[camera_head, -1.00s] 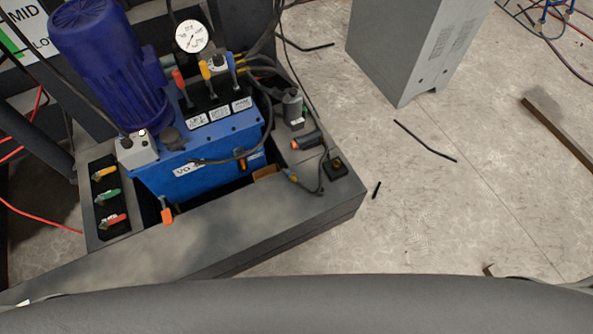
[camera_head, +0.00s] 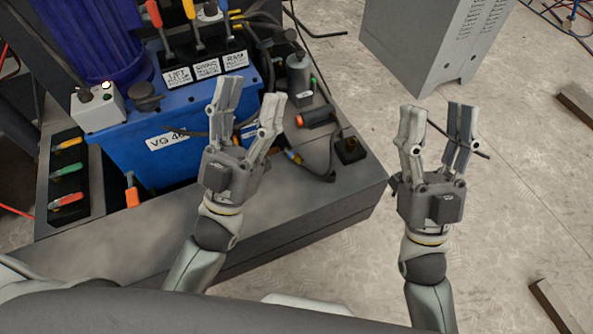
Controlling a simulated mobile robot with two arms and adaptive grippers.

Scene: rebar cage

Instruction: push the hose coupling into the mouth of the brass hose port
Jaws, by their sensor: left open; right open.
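A dark hose lies on the right part of the grey machine base. Its end, a small brass and blue fitting that looks like the hose coupling (camera_head: 293,156), lies close to the blue tank. A small black block with a brownish centre, possibly the brass hose port (camera_head: 350,150), sits at the base's right corner; its mouth is too small to make out. The fitting and block are apart. My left gripper (camera_head: 248,103) is open and empty, in front of the tank, left of the fitting. My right gripper (camera_head: 436,118) is open and empty, over the floor right of the block.
The blue tank (camera_head: 135,150) carries levers and a blue motor. A dark cylinder with an orange end (camera_head: 315,117) lies behind the fitting. A grey cabinet (camera_head: 425,45) stands behind my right gripper. Rods and bars lie on the floor. The base's front top is mostly clear.

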